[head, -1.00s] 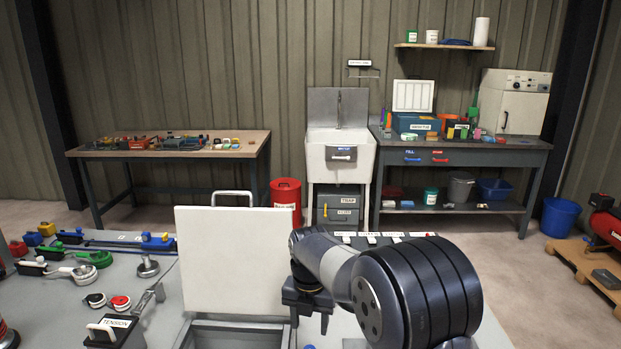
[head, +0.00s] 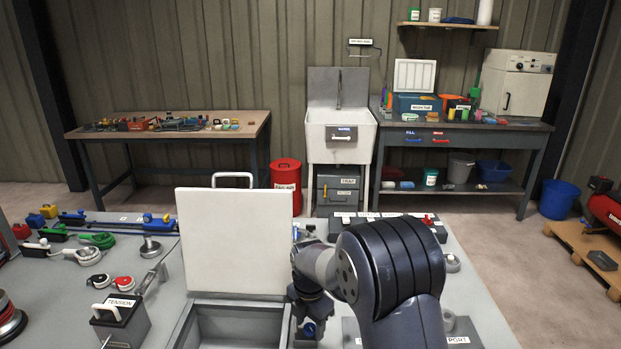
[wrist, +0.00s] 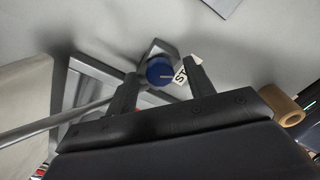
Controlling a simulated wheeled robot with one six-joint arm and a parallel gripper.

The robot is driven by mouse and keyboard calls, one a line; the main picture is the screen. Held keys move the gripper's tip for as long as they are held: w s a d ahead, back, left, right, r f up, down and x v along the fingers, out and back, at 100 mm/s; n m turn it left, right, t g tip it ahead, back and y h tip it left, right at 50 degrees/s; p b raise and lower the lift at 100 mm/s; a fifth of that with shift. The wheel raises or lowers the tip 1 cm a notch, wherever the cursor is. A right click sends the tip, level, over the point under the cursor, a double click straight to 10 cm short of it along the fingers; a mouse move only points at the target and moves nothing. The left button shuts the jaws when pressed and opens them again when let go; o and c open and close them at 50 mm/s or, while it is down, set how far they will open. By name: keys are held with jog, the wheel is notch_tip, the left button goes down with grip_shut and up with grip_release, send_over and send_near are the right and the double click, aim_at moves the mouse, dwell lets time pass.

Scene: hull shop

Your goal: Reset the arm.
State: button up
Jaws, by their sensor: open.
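My gripper (head: 309,318) points down at the table, just right of the open grey box, partly hidden by my arm in the head view. In the wrist view my gripper (wrist: 162,70) is open, with its two dark fingers apart. A round blue knob (wrist: 159,71) on a grey mount shows between the fingertips. I cannot tell whether the fingers touch it. A white label (wrist: 184,72) with "ST" readable lies beside the knob, partly hidden by the right finger.
The grey box (head: 236,325) has its white lid (head: 235,240) standing up close left of my gripper. A block labelled TENSION (head: 121,318) and tools stand further left. A panel labelled PORT (head: 458,340) is at right. A tan ring (wrist: 281,105) is right of my gripper.

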jog(key=m, duration=0.4)
jog(key=shift+m+p, duration=0.4)
jog(key=m+p, duration=0.1)
jog(key=m, duration=0.3)
jog(key=shift+m, duration=0.3)
jog(key=m+p, duration=0.2)
jog(key=m, duration=0.2)
jog(key=shift+r+m, duration=0.1)
jog(key=shift+m, duration=0.2)
jog(key=shift+m+p, duration=0.9)
jog(key=shift+m, duration=1)
